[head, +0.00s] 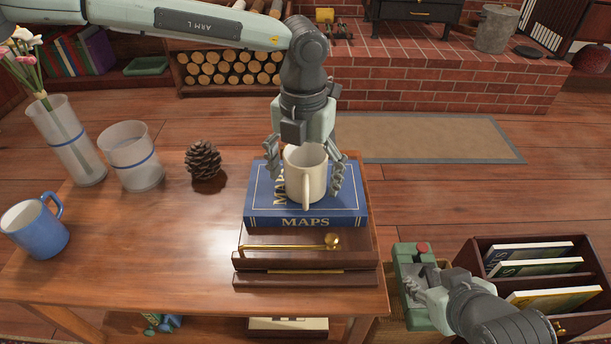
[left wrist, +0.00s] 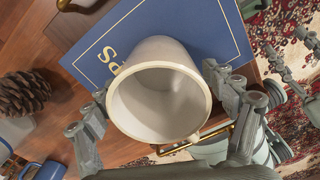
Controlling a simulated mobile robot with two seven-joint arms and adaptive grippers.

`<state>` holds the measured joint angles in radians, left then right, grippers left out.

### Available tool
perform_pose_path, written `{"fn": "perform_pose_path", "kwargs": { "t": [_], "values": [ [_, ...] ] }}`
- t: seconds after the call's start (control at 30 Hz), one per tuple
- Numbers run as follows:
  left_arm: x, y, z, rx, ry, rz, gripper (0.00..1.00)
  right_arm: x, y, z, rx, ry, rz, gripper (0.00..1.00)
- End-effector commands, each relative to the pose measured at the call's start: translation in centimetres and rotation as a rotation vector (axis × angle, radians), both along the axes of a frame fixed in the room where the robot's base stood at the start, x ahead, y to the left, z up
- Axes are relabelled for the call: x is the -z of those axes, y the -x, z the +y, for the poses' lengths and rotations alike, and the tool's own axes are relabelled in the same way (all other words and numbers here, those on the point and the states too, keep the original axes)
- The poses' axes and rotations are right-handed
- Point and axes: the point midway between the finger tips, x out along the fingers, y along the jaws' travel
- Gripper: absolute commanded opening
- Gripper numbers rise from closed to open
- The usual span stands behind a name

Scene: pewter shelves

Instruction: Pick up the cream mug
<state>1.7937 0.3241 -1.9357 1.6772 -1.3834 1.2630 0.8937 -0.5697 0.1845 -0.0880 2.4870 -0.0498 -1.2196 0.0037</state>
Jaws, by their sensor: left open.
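The cream mug (head: 305,176) stands upright on a blue book marked MAPS (head: 262,214), its handle toward the front. My left gripper (head: 308,170) reaches down over it, open, with a finger on each side of the mug. In the left wrist view the mug (left wrist: 160,97) shows its open mouth and empty inside, between the spread fingers of my left gripper (left wrist: 160,112). I cannot tell whether the fingers touch it. My right gripper (head: 418,288) is low at the right, beside the table; how far its fingers are apart is unclear.
The book lies on a brown wooden box (head: 310,262) with a brass latch on the table (head: 150,265). A pine cone (head: 203,160), a frosted tumbler (head: 131,157), a vase (head: 66,140) and a blue mug (head: 36,228) stand left. A book crate (head: 482,252) is at right.

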Motion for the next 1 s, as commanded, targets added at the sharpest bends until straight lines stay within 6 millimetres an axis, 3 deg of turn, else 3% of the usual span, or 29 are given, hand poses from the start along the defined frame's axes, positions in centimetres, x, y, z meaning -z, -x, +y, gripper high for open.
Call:
{"fn": "perform_pose_path", "kwargs": {
  "t": [0.07,0.57,1.0],
  "values": [
    [0.0,0.0,0.0,0.000,0.000,0.000,0.83,0.0,0.0,0.0,0.000,0.000,0.000,0.40],
    [0.0,0.0,0.0,0.000,0.000,0.000,0.21,0.0,0.0,0.0,-0.001,0.001,0.001,0.40],
    [-1.2,-0.1,-0.1,0.000,0.002,-0.002,0.20,0.0,0.0,0.0,-0.001,0.000,-0.002,0.40]
  ]
}}
